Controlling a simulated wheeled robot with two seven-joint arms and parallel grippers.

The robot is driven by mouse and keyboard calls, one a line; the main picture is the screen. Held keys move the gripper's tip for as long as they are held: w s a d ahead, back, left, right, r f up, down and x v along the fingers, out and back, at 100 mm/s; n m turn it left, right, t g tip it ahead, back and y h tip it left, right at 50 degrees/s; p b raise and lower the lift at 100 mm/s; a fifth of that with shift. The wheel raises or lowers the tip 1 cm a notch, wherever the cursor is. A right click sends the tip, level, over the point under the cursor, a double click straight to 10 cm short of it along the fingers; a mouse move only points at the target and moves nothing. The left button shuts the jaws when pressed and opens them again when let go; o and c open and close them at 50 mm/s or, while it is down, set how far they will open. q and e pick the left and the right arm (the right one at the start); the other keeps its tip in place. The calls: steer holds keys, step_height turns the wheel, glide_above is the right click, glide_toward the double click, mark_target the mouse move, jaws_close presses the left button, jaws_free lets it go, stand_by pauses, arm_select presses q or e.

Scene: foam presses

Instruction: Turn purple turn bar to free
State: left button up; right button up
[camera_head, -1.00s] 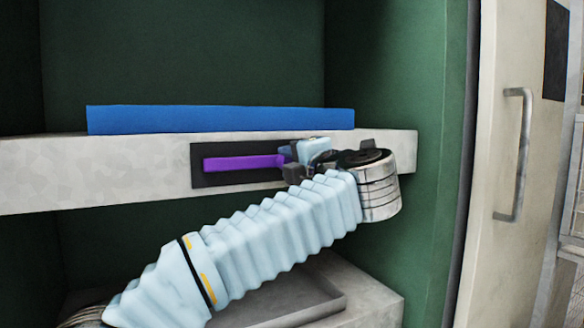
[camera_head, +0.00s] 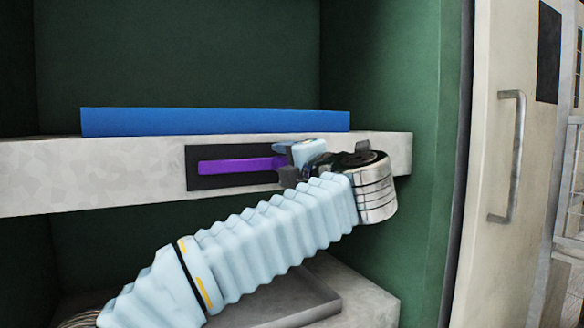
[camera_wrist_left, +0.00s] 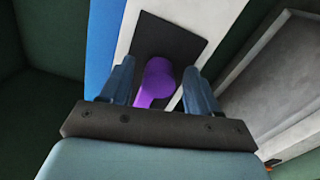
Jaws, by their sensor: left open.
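The purple turn bar (camera_head: 238,165) lies level across a black plate (camera_head: 210,182) on the front face of a pale shelf. My left gripper (camera_head: 288,165) is at the bar's right end in the head view. In the left wrist view the purple bar (camera_wrist_left: 156,82) shows between the two fingers of the open left gripper (camera_wrist_left: 158,88), with its rounded end beyond them. The fingers stand on either side of the bar. Whether they touch it I cannot tell. The gripper and wrist hide the bar's right end in the head view. My right gripper is out of view.
A blue slab (camera_head: 215,121) lies on top of the pale shelf (camera_head: 90,175). A grey tray (camera_head: 285,300) is below my left arm. Green walls enclose the shelf. A cream door with a metal handle (camera_head: 512,155) stands at the right.

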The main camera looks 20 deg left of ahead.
arm_select(q)
steer(key=v, duration=1.3)
steer(key=shift+s+d, duration=0.2)
steer(key=shift+d, duration=0.1)
